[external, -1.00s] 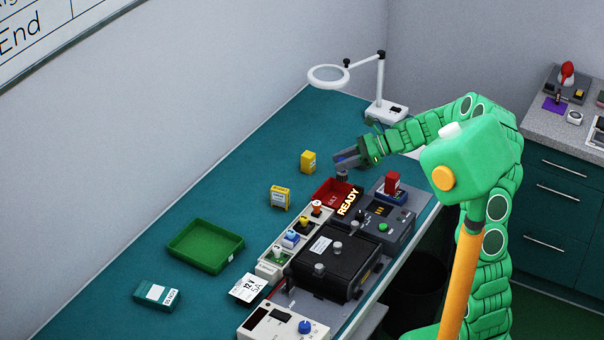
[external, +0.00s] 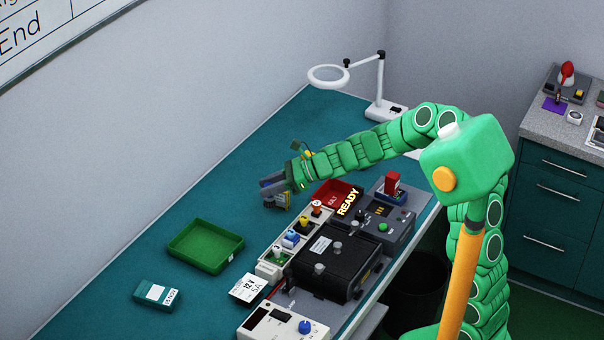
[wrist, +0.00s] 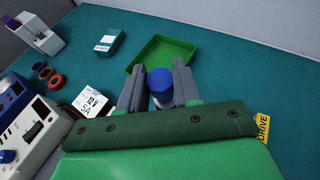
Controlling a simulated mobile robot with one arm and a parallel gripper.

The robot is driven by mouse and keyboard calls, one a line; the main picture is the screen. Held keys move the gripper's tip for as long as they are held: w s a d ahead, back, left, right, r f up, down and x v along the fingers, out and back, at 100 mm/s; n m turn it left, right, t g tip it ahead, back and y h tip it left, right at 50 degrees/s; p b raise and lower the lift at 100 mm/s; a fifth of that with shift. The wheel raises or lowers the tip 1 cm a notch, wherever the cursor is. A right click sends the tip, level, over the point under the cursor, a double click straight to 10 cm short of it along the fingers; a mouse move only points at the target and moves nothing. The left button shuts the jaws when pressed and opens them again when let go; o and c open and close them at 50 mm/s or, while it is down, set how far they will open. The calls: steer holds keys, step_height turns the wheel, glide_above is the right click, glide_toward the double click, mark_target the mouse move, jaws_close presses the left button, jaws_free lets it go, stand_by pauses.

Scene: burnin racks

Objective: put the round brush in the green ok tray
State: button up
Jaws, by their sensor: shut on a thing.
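My gripper (external: 270,188) is above the bench, to the upper right of the green tray (external: 193,263). In the wrist view my gripper (wrist: 156,78) is shut on a round, blue-ended thing with a paler part below, taken as the round brush (wrist: 161,82). Its lower end is hidden, and it cannot be made out in the external view. The green tray also shows in the wrist view (wrist: 146,50), beyond the fingertips and apart from them. It looks empty. No ok label can be read on it.
A red tray (external: 326,192), a row of knobs and a black test box (external: 330,268) lie to the right. A dark green carton (external: 156,296) lies near the tray. The bench by the wall is clear.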

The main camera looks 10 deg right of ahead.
steer(key=s+a+f, duration=0.2)
steer(key=s+a, duration=0.6)
steer(key=a, duration=0.1)
glide_above(207, 249)
steer(key=s+d, duration=0.3)
steer(key=d, duration=0.1)
steer(key=f, duration=0.3)
steer(key=shift+s+a+f, duration=0.2)
steer(key=shift+f, duration=0.05)
steer(key=shift+w+a+f, duration=0.55)
steer(key=shift+a+f, duration=0.05)
steer(key=shift+f, duration=0.4)
steer(key=shift+w+a+f, duration=0.5)
steer(key=shift+a+f, duration=0.1)
steer(key=shift+f, duration=0.35)
steer(key=shift+w+a+f, duration=0.55)
steer(key=shift+a+f, duration=0.05)
steer(key=shift+f, duration=1.9)
steer(key=shift+f, duration=0.1)
steer(key=o, duration=1.1)
steer(key=shift+c, duration=0.2)
steer(key=shift+d+r, duration=0.2)
steer(key=shift+d, duration=0.05)
steer(key=shift+v, duration=5.75)
